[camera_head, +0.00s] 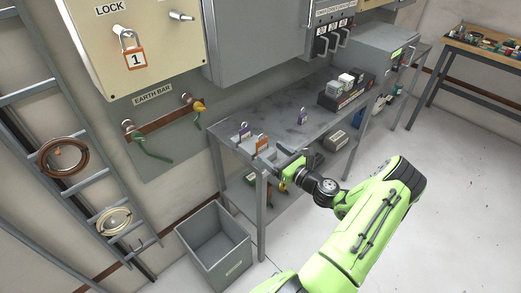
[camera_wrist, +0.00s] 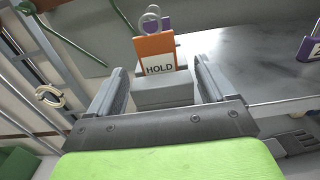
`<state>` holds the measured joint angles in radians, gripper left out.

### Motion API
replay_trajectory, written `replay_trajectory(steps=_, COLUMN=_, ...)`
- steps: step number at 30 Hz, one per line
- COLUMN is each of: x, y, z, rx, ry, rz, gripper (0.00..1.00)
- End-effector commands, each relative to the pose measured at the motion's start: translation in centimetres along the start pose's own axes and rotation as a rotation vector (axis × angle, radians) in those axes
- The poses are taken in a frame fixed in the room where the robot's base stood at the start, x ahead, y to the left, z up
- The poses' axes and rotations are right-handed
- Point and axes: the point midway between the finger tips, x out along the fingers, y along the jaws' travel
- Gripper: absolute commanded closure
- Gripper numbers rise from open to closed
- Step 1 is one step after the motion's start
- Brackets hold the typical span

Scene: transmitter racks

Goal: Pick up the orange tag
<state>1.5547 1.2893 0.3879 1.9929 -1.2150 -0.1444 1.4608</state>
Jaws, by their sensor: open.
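The orange tag (camera_head: 262,144) stands upright near the front left corner of the grey bench. In the wrist view the orange tag (camera_wrist: 156,47) has a white lower part reading HOLD and a ring above it. My gripper (camera_head: 284,161) is at the bench's front edge, close to the tag. In the wrist view my gripper (camera_wrist: 161,66) is open, its fingers spread to either side of the tag's line, with the tag just beyond the tips. A grey block (camera_wrist: 163,91) shows between the fingers below the tag; I cannot tell whether they touch it.
A purple tag (camera_head: 243,131) stands behind the orange one, and another purple tag (camera_head: 271,116) farther along the bench (camera_head: 300,125). A black tray (camera_head: 345,93) of blocks is farther back. A grey bin (camera_head: 216,245) is on the floor. An orange padlock (camera_head: 134,57) hangs on the cabinet.

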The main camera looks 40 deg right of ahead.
Motion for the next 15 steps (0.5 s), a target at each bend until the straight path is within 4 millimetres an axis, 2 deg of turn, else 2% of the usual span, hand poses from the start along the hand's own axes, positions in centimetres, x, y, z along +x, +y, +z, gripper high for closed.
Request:
replay_trajectory(steps=1, x=0.9, y=0.0, z=-0.2, rx=-0.004, ry=0.001, rz=0.003, gripper=0.17)
replay_trajectory(steps=5, x=2.3, y=0.0, z=-0.1, rx=-0.004, ry=0.001, rz=0.002, gripper=0.17)
replay_trajectory(steps=12, x=6.6, y=0.3, z=-0.3, rx=-0.005, ry=0.001, rz=0.003, gripper=0.17)
replay_trajectory(steps=15, x=7.3, y=0.3, z=-0.2, rx=-0.004, ry=0.002, rz=0.001, gripper=0.17)
